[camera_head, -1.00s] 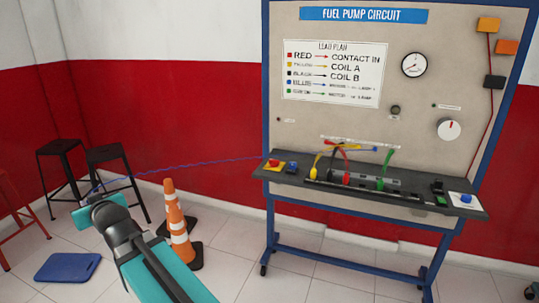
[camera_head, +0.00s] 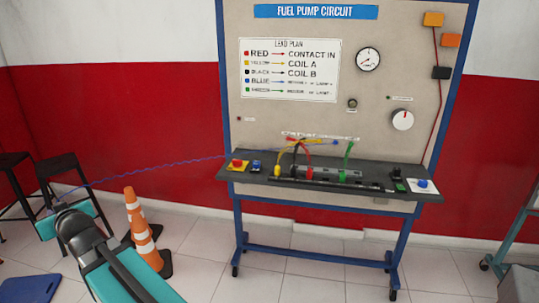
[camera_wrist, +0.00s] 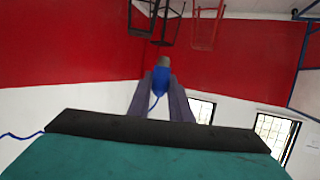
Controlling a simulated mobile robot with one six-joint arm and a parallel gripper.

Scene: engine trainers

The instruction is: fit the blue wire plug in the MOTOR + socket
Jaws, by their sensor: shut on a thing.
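The blue wire plug (camera_wrist: 161,80) is held between the two fingertips of my gripper (camera_wrist: 161,88) in the wrist view, its grey tip pointing away from the gripper. In the head view my gripper (camera_head: 53,212) is at the lower left, out in free air, well away from the fuel pump circuit board (camera_head: 215,100). The MOTOR + socket cannot be made out; the small labels are too blurred to read. Red, yellow, black and green leads sit on the shelf (camera_head: 405,190).
Orange traffic cones (camera_head: 138,215) stand between my arm and the board. Dark stools (camera_head: 62,172) and a blue seat or mat (camera_head: 30,289) are at the left. The floor in front of the board is open. A teal-framed stand (camera_head: 505,245) is at the right edge.

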